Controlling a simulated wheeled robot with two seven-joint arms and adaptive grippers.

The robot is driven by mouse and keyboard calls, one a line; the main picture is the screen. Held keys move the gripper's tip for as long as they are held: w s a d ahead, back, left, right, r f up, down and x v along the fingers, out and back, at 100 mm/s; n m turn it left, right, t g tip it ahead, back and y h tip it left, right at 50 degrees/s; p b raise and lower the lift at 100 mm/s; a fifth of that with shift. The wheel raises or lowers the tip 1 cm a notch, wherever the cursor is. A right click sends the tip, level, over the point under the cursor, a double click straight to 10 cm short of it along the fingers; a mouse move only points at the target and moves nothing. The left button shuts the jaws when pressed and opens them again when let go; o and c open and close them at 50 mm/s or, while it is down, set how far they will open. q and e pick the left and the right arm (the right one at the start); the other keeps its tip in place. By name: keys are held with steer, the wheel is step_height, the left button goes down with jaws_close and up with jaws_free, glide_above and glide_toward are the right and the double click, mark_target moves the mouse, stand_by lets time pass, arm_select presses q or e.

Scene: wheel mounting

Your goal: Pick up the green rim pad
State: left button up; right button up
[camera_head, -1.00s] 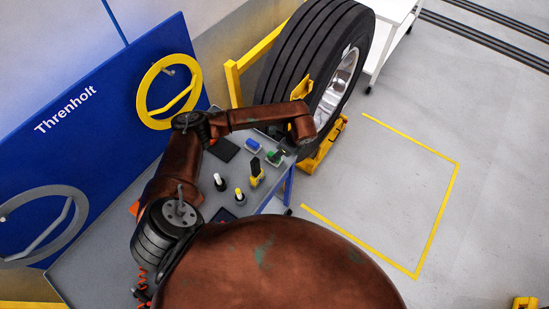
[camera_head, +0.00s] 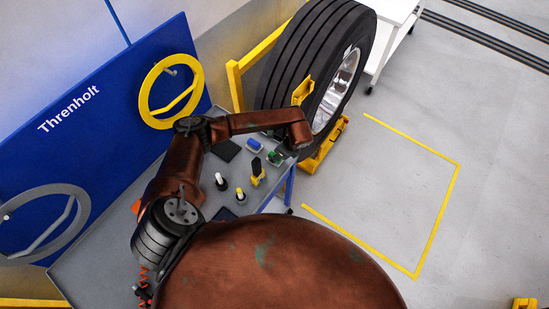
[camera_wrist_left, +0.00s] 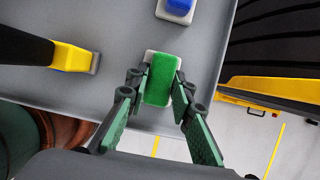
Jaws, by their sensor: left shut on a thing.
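The green rim pad (camera_wrist_left: 160,80) lies between the fingers of my left gripper (camera_wrist_left: 156,92) in the left wrist view, with its long sides against the fingertips. My left gripper is shut on it. A pale plate edge shows around the pad's far end. I cannot tell whether the pad is lifted off the bench. In the head view the green pad (camera_head: 275,158) shows at the bench's right edge, beside the end of my left arm, with the gripper mostly hidden. My right gripper is not in view.
A blue pad (camera_head: 254,145) sits behind on the grey bench (camera_head: 85,270). A large tyre (camera_head: 305,55) in a yellow stand is just beyond the bench. Open floor lies to the right.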

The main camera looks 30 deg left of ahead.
arm_select(q)
jaws_close()
steer(key=shift+r, duration=0.2)
steer(key=shift+r, duration=0.6)
steer(key=s+d+r+b, duration=0.1)
steer(key=s+d+r, duration=0.7)
steer(key=s+r, duration=0.3)
steer(key=shift+d+r, duration=0.25)
steer(key=shift+d, duration=0.05)
